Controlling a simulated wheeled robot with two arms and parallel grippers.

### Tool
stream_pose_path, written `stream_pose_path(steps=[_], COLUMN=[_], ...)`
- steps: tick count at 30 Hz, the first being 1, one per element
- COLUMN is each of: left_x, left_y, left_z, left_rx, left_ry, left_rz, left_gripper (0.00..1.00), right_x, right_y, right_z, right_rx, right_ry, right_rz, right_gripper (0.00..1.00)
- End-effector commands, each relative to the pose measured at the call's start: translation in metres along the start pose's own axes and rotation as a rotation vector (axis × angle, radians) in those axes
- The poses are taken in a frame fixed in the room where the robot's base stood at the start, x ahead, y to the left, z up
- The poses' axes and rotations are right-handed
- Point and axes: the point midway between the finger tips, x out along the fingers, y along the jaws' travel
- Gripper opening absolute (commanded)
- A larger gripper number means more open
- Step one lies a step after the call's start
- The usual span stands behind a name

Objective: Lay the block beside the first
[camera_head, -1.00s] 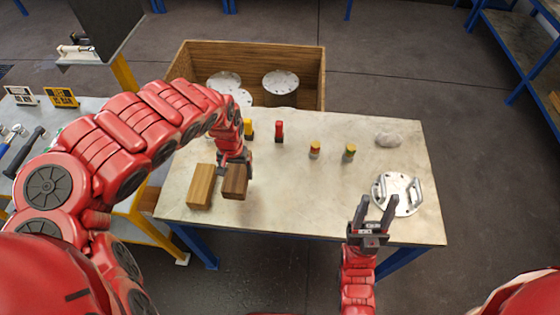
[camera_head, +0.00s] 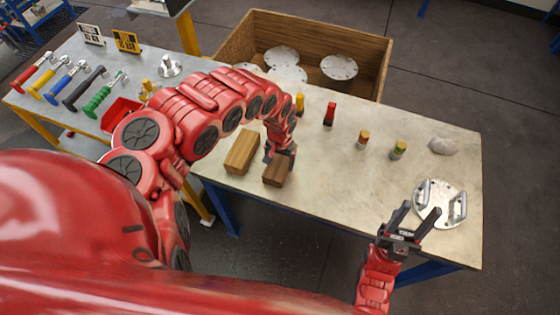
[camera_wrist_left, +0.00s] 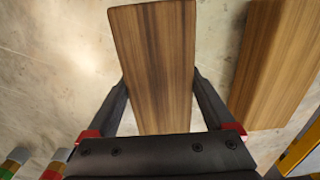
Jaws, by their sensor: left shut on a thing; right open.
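A dark brown wooden block (camera_head: 278,173) is held in my left gripper (camera_head: 281,150), near the left front edge of the pale table. The first block (camera_head: 242,151), a lighter wood, lies on the table just to its left with a narrow gap between them. In the left wrist view the held block (camera_wrist_left: 157,60) sits between the two fingers, and the first block (camera_wrist_left: 280,60) lies to its right, apart and roughly parallel. I cannot tell whether the held block touches the table. My right gripper (camera_head: 418,214) is open and empty by the table's front right.
A round flanged plate with handles (camera_head: 440,203) lies near the right gripper. A red-topped piece (camera_head: 329,115) and small cylinders (camera_head: 398,150) stand behind. A wooden crate (camera_head: 385,70) with flanged vessels is beyond. Mid-table is clear. A side bench (camera_head: 60,110) holds tools.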

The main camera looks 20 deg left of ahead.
Motion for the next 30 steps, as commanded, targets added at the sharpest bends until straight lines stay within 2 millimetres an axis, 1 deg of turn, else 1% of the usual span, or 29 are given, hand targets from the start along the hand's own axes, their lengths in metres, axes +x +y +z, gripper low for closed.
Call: stream_pose_path(steps=[5, 6, 7, 8, 14, 18, 23, 30], left_x=[0.004, 0.003, 0.003, 0.003, 0.002, -0.006, -0.034, -0.089], left_y=[0.0, 0.0, 0.0, 0.0, 0.0, -0.001, -0.003, -0.003], left_z=[0.0, 0.0, -0.001, 0.0, 0.0, -0.001, -0.002, -0.002], left_rx=[0.0, -0.001, -0.001, 0.0, 0.0, 0.002, 0.0, 0.001], left_ry=[0.001, 0.001, 0.001, 0.001, 0.001, 0.003, 0.005, 0.005], left_rz=[0.0, 0.0, 0.0, 0.0, 0.0, -0.001, -0.004, -0.006], left_gripper=[0.1, 0.93, 0.98, 1.0, 1.0, 1.0, 1.0, 1.0], right_x=[-0.004, -0.003, -0.002, -0.002, -0.002, 0.002, 0.008, 0.025], right_y=[0.0, 0.0, 0.0, 0.0, 0.0, 0.0, 0.0, 0.001], right_z=[0.001, 0.0, 0.0, 0.0, 0.0, 0.0, -0.001, -0.004], right_rx=[0.0, 0.0, 0.0, 0.0, 0.0, 0.0, 0.0, 0.0], right_ry=[0.0, 0.0, 0.0, 0.0, 0.0, 0.0, 0.0, 0.0], right_rz=[0.0, 0.0, 0.0, 0.0, 0.0, 0.0, 0.0, 0.0], right_gripper=[0.5, 0.5, 0.5, 0.5, 0.5, 0.5, 0.5, 0.5])
